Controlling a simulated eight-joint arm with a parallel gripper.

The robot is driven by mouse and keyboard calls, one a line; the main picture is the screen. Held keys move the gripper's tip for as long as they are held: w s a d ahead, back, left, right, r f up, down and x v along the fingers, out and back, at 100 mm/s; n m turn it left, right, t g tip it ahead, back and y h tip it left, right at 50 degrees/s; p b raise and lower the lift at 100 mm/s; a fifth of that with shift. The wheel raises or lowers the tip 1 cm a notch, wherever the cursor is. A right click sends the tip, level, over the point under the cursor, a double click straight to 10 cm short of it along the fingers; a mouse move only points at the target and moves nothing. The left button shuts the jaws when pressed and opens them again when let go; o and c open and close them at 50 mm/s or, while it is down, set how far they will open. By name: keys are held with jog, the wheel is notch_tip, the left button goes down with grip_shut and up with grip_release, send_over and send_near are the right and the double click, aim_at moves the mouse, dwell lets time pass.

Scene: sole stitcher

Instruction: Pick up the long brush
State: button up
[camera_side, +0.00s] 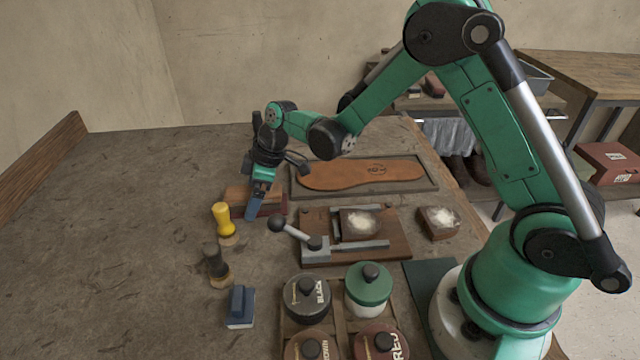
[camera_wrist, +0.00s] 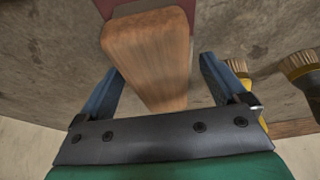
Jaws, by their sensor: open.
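The long brush, a long wooden block with rounded edges (camera_wrist: 150,60), shows large in the wrist view, lying between my fingers. In the side view its wooden top (camera_side: 238,193) shows above a dark red piece (camera_side: 272,207), partly hidden by my gripper. That dark red piece also shows beyond the wood in the wrist view (camera_wrist: 112,6); I cannot tell if it is part of the brush. My gripper (camera_side: 254,208) is open and pointed down, with one blue finger on each side of the wood (camera_wrist: 160,72). I see no clear contact.
A yellow-handled brush (camera_side: 222,218), a dark-handled brush (camera_side: 214,262) and a blue block (camera_side: 240,306) stand nearby. A clamp (camera_side: 315,248) and a tray with a sole (camera_side: 362,174) lie to the right. Lidded tins (camera_side: 306,298) stand in front. The table's left is clear.

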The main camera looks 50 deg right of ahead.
grip_shut()
dwell(0.3)
jog(key=shift+r, duration=0.1)
notch_tip(320, 180, up, 20)
jog(key=shift+r, duration=0.15)
dwell(0.5)
